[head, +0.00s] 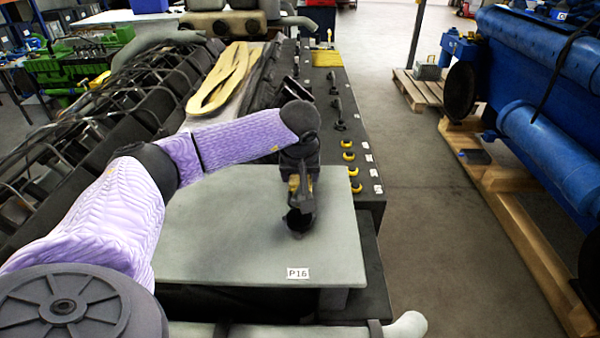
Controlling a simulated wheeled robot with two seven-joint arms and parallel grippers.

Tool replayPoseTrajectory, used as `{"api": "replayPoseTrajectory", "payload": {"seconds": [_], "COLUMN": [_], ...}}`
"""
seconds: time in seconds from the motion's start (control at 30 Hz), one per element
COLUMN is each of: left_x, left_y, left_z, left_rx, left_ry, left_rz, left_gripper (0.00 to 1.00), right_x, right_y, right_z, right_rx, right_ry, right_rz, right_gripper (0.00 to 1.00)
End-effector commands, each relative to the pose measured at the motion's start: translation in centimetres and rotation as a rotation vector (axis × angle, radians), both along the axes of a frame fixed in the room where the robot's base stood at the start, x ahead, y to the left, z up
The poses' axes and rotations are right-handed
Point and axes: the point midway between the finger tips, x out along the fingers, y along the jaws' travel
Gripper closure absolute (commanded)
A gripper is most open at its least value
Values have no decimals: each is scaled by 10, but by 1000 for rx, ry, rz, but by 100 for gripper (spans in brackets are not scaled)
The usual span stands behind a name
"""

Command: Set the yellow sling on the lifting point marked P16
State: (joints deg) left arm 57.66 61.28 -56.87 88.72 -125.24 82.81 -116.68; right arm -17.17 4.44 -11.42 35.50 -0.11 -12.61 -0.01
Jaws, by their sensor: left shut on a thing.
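A pale yellow sling (225,80) lies in a long flat loop on top of the engine, at the upper middle of the head view. A white label reading P16 (298,273) is at the front edge of a flat grey plate (225,235). My left gripper (299,205) points down over the right part of this plate, behind the label, well apart from the sling loop. It is shut on a small dark rounded piece (299,221) at or just above the plate. The fingers and wrist hide much of this piece and any fitting under it. My right gripper is out of view.
A dark rail right of the plate carries several yellow rings (350,170), black hooks (337,105) and white tags. A yellow coil (326,58) lies at its far end. A blue engine (560,150) stands on wooden beams at right; the floor between is clear.

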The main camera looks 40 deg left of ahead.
Motion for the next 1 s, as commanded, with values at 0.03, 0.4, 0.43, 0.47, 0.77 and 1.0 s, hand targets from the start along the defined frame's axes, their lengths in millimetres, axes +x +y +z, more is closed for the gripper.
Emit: {"api": "replayPoseTrajectory", "payload": {"seconds": [0.03,0.4,0.43,0.47,0.77,1.0], "left_x": [0,0,0,0,0,0], "left_y": [0,0,0,0,0,0], "left_z": [-1,-8,-9,-9,-9,-9], "left_rx": [0,1,1,1,1,0], "left_ry": [-1,-1,-1,-1,-1,-1], "left_rz": [0,0,0,0,0,0], "left_gripper": [100,100,100,100,100,100], "right_x": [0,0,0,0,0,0], "right_y": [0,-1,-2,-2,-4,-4], "right_z": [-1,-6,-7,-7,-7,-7], "right_rx": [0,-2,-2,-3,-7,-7], "right_ry": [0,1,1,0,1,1], "right_rz": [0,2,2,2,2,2], "right_gripper": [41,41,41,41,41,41]}}
